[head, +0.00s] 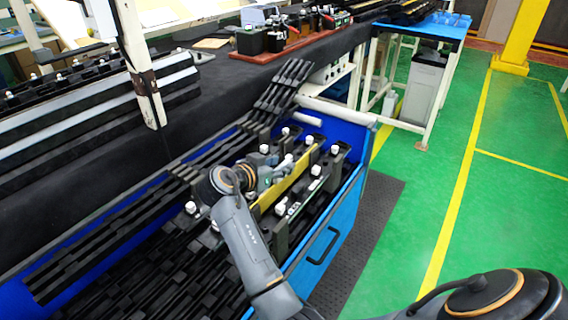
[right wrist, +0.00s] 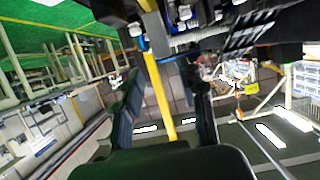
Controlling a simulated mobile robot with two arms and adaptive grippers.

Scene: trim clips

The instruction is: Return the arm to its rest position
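My right arm reaches up from the bottom middle of the head view, over the blue bin (head: 341,226). My right gripper (head: 281,170) is above the black trim clips (head: 300,210) with white knobs, close to a yellow bar (head: 285,188). In the right wrist view its two dark fingers (right wrist: 165,108) stand apart. No clip shows held between them; a yellow strip (right wrist: 158,85) shows through the gap. Whether the gripper touches the parts below is hard to tell. My left gripper is not in view.
Long black strips (head: 110,225) fill the bin's left part. A black-covered table (head: 90,165) runs behind, with a red tray (head: 290,46) of small devices. A blue-topped table (head: 430,27) and grey bin (head: 425,85) stand at back right. Green floor at right is open.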

